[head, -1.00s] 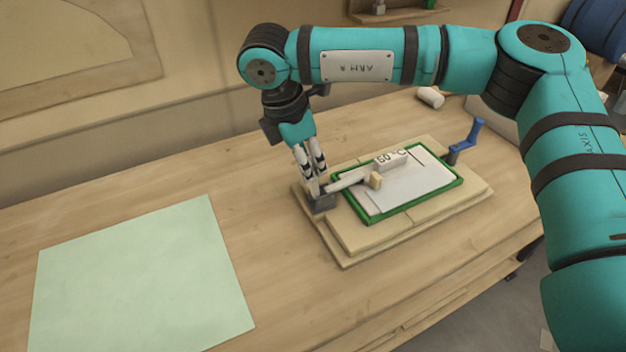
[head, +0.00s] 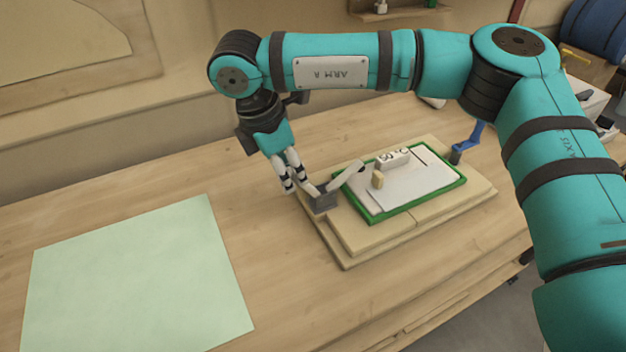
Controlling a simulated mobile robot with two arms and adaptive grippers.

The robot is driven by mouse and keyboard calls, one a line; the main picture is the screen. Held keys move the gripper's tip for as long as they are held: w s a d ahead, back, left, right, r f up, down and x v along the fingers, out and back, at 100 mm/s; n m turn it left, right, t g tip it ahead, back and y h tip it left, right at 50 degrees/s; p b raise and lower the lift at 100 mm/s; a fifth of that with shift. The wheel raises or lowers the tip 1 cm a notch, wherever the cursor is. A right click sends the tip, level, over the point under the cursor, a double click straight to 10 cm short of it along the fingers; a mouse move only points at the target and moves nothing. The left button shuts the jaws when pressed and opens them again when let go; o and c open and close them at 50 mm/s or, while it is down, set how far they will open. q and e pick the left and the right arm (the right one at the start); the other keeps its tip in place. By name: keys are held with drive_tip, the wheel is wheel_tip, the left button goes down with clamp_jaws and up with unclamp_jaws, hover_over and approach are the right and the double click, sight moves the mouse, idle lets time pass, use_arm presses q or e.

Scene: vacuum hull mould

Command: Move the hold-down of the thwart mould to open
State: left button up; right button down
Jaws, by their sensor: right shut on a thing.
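The thwart mould is a pale sheet in a green frame (head: 464,182) on a stepped wooden board (head: 372,240). Its hold-down is a pale bar (head: 348,176) on a grey bracket (head: 322,202) at the board's left corner. The bar slants up over the frame's left edge, its far end raised. A small beige block (head: 378,180) shows by that end; I cannot tell whether it touches the bar or the sheet. My right gripper (head: 297,184) is shut on the hold-down's handle, left of the bracket, and its fingers mostly hide it. My left gripper is out of view.
A white block marked in degrees C (head: 392,159) is at the mould's back edge. A blue lever (head: 469,140) stands at the board's back right. A pale green sheet (head: 135,280) lies on the bench at left. The bench between is clear.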

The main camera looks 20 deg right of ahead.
drive_tip(key=shift+a+f, duration=0.15)
drive_tip(key=shift+a, duration=0.15)
drive_tip(key=shift+s+a+f+b, duration=0.15)
drive_tip(key=shift+a+f+b, duration=0.3)
drive_tip(key=shift+a, duration=0.05)
drive_tip(key=shift+s+a+f+b, duration=0.15)
drive_tip(key=shift+a+f+b, duration=0.25)
drive_tip(key=shift+a+b, duration=0.1)
drive_tip(key=shift+s+a+f+b, duration=0.1)
drive_tip(key=shift+a+f+b, duration=0.25)
drive_tip(key=shift+f+b, duration=0.25)
drive_tip(key=shift+s+a+f+b, duration=0.1)
drive_tip(key=shift+a+f+b, duration=0.25)
drive_tip(key=shift+f+b, duration=0.2)
drive_tip(key=c, duration=1.1)
unclamp_jaws()
drive_tip(key=shift+a, duration=0.1)
drive_tip(key=shift+c, duration=0.2)
drive_tip(key=shift+o, duration=0.4)
drive_tip(key=shift+w+r, duration=0.1)
